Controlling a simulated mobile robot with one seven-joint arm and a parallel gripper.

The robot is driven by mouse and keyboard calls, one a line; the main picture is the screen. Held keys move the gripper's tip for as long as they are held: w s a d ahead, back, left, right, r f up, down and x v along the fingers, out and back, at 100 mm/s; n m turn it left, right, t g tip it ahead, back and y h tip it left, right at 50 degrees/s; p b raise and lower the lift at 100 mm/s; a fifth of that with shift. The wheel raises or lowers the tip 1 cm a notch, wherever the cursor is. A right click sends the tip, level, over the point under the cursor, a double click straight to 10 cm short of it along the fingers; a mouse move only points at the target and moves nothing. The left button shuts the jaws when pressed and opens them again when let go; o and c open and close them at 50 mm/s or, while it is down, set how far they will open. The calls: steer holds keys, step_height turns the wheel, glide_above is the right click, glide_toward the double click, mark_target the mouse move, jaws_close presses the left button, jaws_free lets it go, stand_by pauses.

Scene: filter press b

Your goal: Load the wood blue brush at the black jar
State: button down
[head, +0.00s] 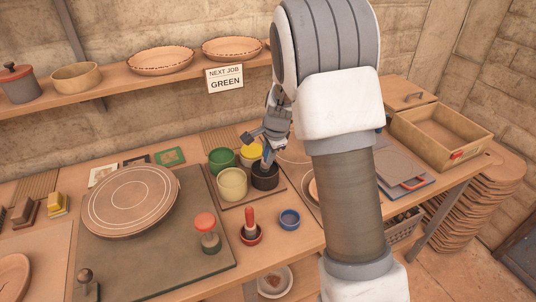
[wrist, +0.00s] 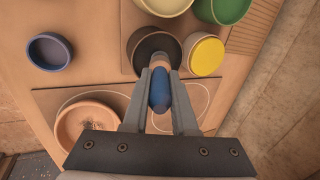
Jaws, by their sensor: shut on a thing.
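My gripper (head: 266,143) is shut on the blue brush (wrist: 160,90), whose blue handle shows between the fingers in the wrist view. In the head view the brush (head: 266,157) points down at the mouth of the black jar (head: 265,182). The black jar also shows in the wrist view (wrist: 147,40), just beyond the fingertips. The brush's lower end is hidden, so I cannot tell how deep it reaches. The black jar stands on a board beside the cream jar (head: 232,186), green jar (head: 221,160) and yellow jar (head: 251,154).
A large round plate (head: 130,202) lies at left. A sign (head: 225,79) reading "NEXT JOB GREEN" hangs on the shelf. A wooden box (head: 442,133) stands right.

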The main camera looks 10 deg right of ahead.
steer(key=shift+r+p, duration=2.65)
steer(key=shift+r, duration=0.9)
steer(key=shift+f, duration=0.1)
